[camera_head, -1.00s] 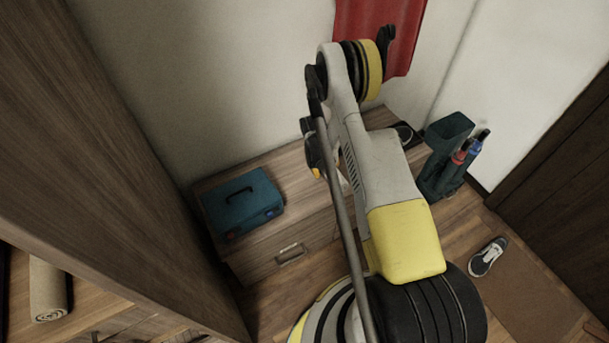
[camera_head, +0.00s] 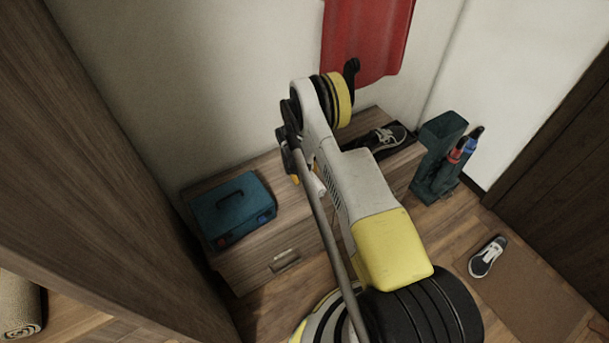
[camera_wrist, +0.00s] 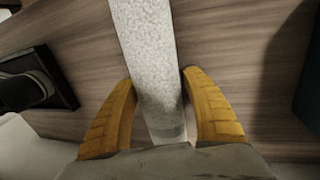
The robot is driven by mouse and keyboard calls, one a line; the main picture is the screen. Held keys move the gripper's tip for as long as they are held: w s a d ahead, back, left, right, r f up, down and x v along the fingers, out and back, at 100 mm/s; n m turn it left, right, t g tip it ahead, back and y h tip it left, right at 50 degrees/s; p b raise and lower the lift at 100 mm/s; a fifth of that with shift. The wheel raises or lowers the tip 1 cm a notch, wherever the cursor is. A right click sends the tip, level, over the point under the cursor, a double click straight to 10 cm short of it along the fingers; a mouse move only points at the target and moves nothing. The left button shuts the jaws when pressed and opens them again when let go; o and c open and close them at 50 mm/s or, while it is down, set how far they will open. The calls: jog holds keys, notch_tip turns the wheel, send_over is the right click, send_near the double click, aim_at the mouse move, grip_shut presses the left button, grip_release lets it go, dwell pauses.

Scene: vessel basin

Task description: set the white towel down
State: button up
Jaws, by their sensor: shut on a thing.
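The white towel (camera_wrist: 150,45) is a long pale speckled strip in the wrist view, running from the top edge down between my fingers. My gripper (camera_wrist: 159,80) has its yellow fingers shut on the towel from both sides. In the head view only a small white part of the towel (camera_head: 319,187) shows beside my arm, and my gripper (camera_head: 296,178) is mostly hidden. Both are over the wooden bench (camera_head: 285,240). I cannot tell whether the towel touches the bench top.
A teal toolbox (camera_head: 233,208) stands on the bench's left part. A black tray (camera_wrist: 55,75) with a dark shoe (camera_wrist: 22,90) lies at its other end. A teal stand (camera_head: 437,160) and a shoe (camera_head: 487,256) are on the floor at right. A red cloth (camera_head: 368,40) hangs behind.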

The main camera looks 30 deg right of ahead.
jog(key=o, duration=1.3)
jog(key=shift+f, duration=0.1)
jog(key=shift+o, duration=0.2)
